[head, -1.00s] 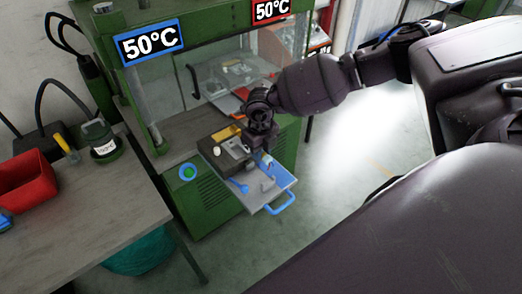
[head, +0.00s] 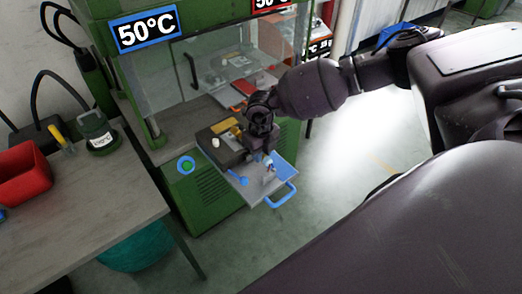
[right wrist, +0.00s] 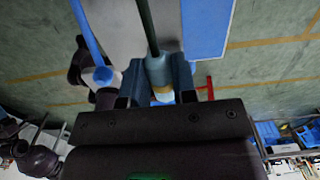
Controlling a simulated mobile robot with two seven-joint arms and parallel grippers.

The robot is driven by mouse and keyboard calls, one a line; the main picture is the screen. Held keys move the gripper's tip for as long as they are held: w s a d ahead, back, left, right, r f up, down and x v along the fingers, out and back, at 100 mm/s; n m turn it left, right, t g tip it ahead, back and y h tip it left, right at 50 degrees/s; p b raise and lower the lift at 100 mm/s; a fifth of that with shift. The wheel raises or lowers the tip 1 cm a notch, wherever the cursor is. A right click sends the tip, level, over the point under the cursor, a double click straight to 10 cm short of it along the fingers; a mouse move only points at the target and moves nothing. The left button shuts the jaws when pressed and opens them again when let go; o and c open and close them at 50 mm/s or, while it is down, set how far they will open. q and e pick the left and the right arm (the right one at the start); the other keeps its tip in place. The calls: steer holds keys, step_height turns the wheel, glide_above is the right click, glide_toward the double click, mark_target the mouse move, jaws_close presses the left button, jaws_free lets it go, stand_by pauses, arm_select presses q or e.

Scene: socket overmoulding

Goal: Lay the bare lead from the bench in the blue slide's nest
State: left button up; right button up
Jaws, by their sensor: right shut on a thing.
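My right gripper (head: 265,154) is over the blue slide (head: 254,193), a grey plate with a blue handle (head: 284,196) that juts from the green press. In the right wrist view my right gripper (right wrist: 160,90) is shut on the lead (right wrist: 158,70), a blue-grey end piece with a dark cable (right wrist: 148,25) running away from it. The slide's grey surface (right wrist: 112,22) lies beyond the fingers there. The nest is mostly hidden by the gripper, so I cannot tell whether the lead touches it. My left gripper is not in view.
The bench (head: 95,190) at left holds a red bin (head: 22,175) and a green pot (head: 97,135). Open floor lies right of the slide.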

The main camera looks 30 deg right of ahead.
steer(key=shift+f+b, duration=0.65)
steer(key=shift+f, duration=0.65)
steer(key=shift+f+b, duration=0.35)
steer(key=shift+f, duration=0.25)
steer(key=o, duration=1)
step_height(320, 180, up, 10)
steer(key=shift+r, duration=0.45)
steer(key=shift+f, duration=0.1)
